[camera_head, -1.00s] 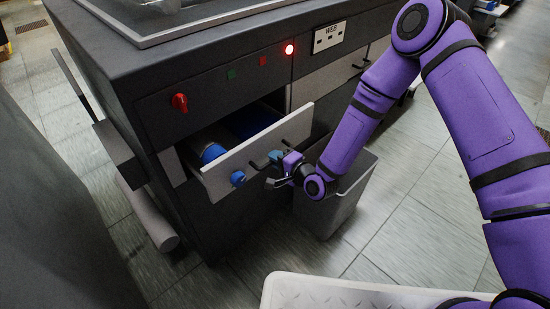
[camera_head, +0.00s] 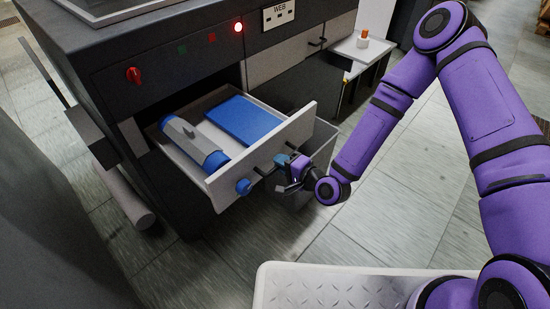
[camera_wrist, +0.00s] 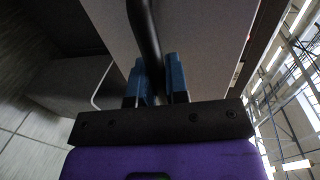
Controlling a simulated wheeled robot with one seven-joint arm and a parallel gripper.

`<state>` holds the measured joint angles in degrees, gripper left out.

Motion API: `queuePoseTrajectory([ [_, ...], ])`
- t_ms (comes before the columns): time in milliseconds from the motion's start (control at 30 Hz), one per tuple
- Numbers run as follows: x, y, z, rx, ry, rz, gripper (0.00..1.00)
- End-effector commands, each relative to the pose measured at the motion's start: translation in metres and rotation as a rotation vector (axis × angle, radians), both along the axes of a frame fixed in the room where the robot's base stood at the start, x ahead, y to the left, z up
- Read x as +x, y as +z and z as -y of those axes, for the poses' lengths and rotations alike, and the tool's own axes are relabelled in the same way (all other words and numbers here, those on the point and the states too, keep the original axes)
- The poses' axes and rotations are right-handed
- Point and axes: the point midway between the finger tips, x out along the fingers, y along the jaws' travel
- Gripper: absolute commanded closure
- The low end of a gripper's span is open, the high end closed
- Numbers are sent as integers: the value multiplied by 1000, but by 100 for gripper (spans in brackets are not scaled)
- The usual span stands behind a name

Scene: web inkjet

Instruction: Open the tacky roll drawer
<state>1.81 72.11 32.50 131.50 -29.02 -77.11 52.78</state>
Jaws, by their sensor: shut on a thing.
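The drawer (camera_head: 262,148) stands well out of the dark machine cabinet, its pale front panel facing me. Inside lie a blue-ended roll (camera_head: 193,141) with a grey middle and a flat blue pad (camera_head: 244,120). A blue knob (camera_head: 243,187) sits on the left of the drawer front. My gripper (camera_head: 289,167) is at the dark bar handle, right of the knob. In the wrist view, the blue fingers (camera_wrist: 159,82) are shut on the black handle bar (camera_wrist: 144,35), which passes between them.
A grey bin (camera_head: 318,152) stands close behind my gripper, right of the drawer. The cabinet (camera_head: 165,80) carries a red knob and a lit red lamp. A small table (camera_head: 366,48) is at the back right. Tiled floor lies open at the right.

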Motion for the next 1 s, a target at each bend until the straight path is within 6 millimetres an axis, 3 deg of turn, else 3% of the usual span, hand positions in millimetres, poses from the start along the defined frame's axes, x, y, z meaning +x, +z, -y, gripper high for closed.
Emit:
queuePoseTrajectory([
  [633, -7, 0, 9, 0, 0, 0, 100],
  [667, -7, 0, 9, 0, 0, 0, 78],
  [733, -7, 0, 9, 0, 0, 0, 62],
  [1000, -7, 0, 9, 0, 0, 0, 60],
])
